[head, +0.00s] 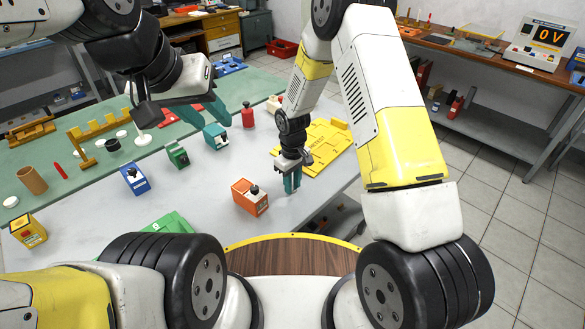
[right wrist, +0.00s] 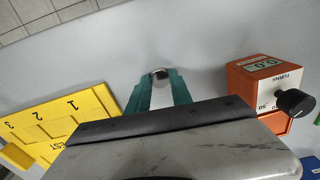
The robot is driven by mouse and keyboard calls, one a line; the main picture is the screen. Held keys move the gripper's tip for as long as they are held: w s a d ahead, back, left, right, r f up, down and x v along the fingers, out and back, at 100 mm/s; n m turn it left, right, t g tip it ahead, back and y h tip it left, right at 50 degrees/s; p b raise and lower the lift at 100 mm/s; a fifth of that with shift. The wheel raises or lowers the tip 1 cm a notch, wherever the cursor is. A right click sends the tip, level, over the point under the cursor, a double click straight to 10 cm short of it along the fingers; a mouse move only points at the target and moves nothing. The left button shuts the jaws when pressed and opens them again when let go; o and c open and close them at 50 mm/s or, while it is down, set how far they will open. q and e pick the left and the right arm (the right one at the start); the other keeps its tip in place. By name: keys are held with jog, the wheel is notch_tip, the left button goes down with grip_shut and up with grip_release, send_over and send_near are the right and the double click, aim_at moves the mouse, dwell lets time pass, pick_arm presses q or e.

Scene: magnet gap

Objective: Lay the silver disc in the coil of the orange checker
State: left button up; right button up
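The orange checker (head: 245,197), a box with a pale top and a black knob, stands on the grey table near its front edge. It also shows at the right of the right wrist view (right wrist: 255,82), with a small display reading about 0.0. I cannot make out its coil. My right gripper (head: 292,186) points down at the table, to the right of the orange checker. In the right wrist view its teal fingers meet the small silver disc (right wrist: 160,74) at their tips. The disc is hidden in the head view. My left gripper (head: 195,113) appears open and empty above the table.
A yellow tray (head: 318,148) with numbered places lies behind my right gripper. Blue (head: 135,180), green (head: 178,154) and teal (head: 215,136) checkers stand to the left, and a yellow one (head: 28,231) at far left. The table between the blue and orange checkers is clear.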

grip_shut()
jog(key=shift+r, duration=2.55)
